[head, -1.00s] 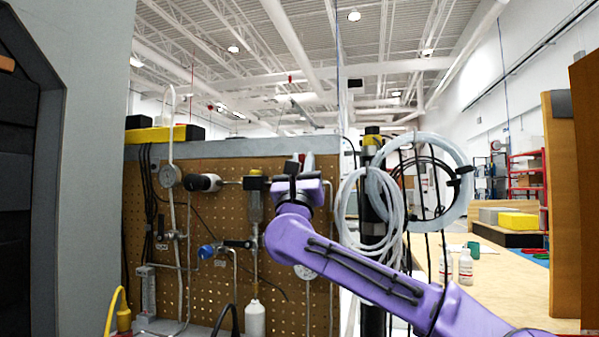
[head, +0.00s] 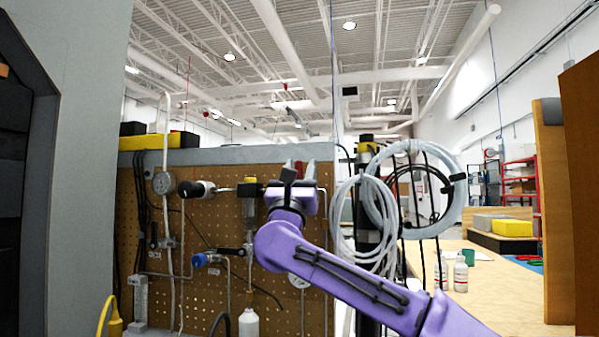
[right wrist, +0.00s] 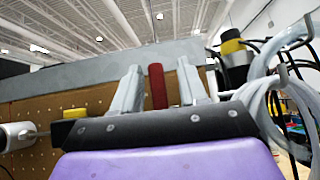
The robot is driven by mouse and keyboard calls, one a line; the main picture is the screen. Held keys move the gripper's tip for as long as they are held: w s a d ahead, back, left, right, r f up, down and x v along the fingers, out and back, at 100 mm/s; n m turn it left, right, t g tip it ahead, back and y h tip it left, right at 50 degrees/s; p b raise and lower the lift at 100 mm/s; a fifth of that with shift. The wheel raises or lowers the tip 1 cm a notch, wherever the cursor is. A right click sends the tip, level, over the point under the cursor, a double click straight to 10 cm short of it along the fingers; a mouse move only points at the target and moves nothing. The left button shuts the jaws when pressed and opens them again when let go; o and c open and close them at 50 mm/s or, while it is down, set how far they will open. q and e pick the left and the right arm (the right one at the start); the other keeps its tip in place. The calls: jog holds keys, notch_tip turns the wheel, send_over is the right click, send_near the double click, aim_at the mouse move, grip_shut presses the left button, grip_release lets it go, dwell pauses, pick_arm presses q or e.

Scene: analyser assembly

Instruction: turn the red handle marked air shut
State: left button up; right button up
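The red handle (right wrist: 157,86) stands upright between the two grey fingers of my right gripper (right wrist: 160,88) in the right wrist view. The fingers are apart, one on each side of it, with a visible gap on both sides. In the head view only a little of the red handle (head: 299,166) shows between the fingertips of my right gripper (head: 301,171), at the upper right of the pegboard. Its air marking and its base are hidden behind the gripper. My left gripper is not in view.
The pegboard (head: 213,222) carries a pressure gauge (head: 162,183), a yellow-topped valve (head: 250,188) and a blue knob (head: 200,260) left of my right arm. Coiled white tubing (head: 345,235) hangs on a dark post close to its right. A wooden bench (head: 500,290) stands further right.

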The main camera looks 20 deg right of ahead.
jog(key=b+v, duration=0.3)
jog(key=v, duration=0.7)
jog(key=shift+f, duration=0.2)
jog(key=shift+s+a, duration=0.1)
jog(key=shift+a, duration=0.05)
dwell(0.8)
